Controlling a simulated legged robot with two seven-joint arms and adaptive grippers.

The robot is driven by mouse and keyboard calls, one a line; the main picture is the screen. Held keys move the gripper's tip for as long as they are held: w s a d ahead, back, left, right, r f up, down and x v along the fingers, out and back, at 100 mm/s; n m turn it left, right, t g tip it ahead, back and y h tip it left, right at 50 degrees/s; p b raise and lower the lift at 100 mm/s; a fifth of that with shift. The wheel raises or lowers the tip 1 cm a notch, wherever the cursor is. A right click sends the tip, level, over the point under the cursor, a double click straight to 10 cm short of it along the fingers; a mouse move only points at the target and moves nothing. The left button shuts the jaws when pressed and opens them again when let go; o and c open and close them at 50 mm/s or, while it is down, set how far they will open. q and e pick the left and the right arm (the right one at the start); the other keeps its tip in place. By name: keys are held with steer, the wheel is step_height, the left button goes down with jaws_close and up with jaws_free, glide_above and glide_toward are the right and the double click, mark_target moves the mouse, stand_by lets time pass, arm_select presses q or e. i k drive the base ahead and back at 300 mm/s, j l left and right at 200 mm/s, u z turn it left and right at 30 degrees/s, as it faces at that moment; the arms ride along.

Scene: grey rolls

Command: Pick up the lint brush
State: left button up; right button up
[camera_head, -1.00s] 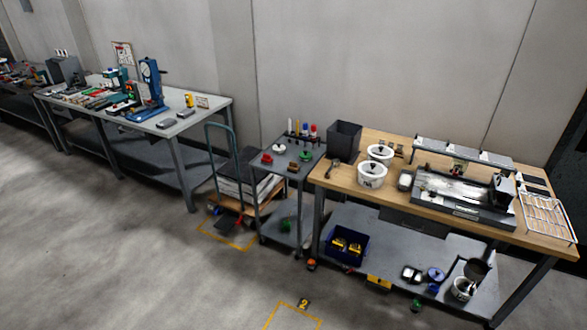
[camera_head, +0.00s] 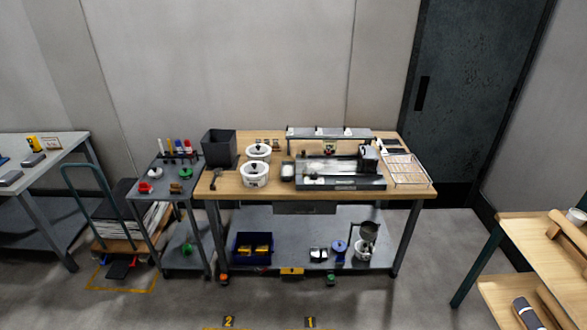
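I cannot pick out the lint brush with certainty at this size. A small dark item with a handle (camera_head: 215,179) lies at the left front of the wooden-topped workbench (camera_head: 320,196), but I cannot tell what it is. Neither of my grippers is in view.
A grey cart (camera_head: 158,194) stands left of the workbench, beside a hand truck (camera_head: 72,190). A black bin (camera_head: 219,148), two white tubs (camera_head: 255,175) and a wire rack (camera_head: 405,171) sit on the bench. A wooden table (camera_head: 545,245) with a grey roll (camera_head: 526,312) is at right. The floor in front is clear.

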mark_target(175, 189)
steer(key=i+j, duration=0.3)
steer(key=i, duration=0.2)
steer(key=i+j, duration=0.25)
steer(key=i, duration=0.25)
steer(key=j+u, duration=0.05)
